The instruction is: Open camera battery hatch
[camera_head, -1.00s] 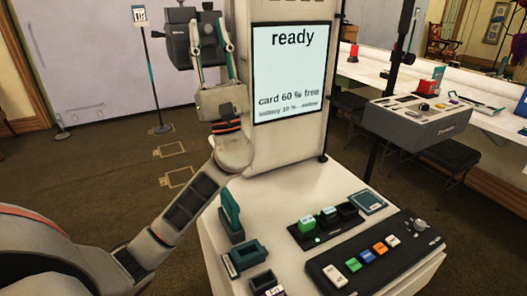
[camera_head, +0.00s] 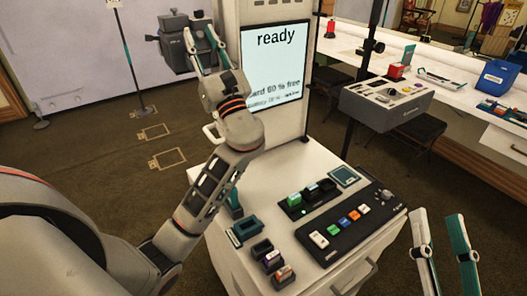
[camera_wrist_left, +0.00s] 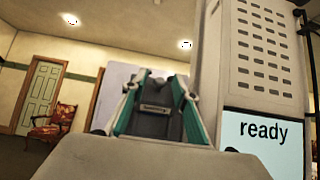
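The dark grey camera (camera_head: 173,42) stands at the back left, in front of the pale wall. My left gripper (camera_head: 199,30) is raised at the camera's right side, with its two teal-lined fingers apart. In the left wrist view the dark camera body (camera_wrist_left: 155,122) with a small label shows between the fingers of my left gripper (camera_wrist_left: 159,80). I cannot tell whether the fingers touch it. The battery hatch cannot be made out. My right gripper (camera_head: 439,215) is open and empty at the lower right.
A white booth cabinet with a "ready" screen (camera_head: 275,65) stands right of my left gripper. Its counter (camera_head: 310,160) holds a button panel (camera_head: 352,222), a battery rack (camera_head: 312,197) and several small blocks. A grey console (camera_head: 388,102) stands behind at the right.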

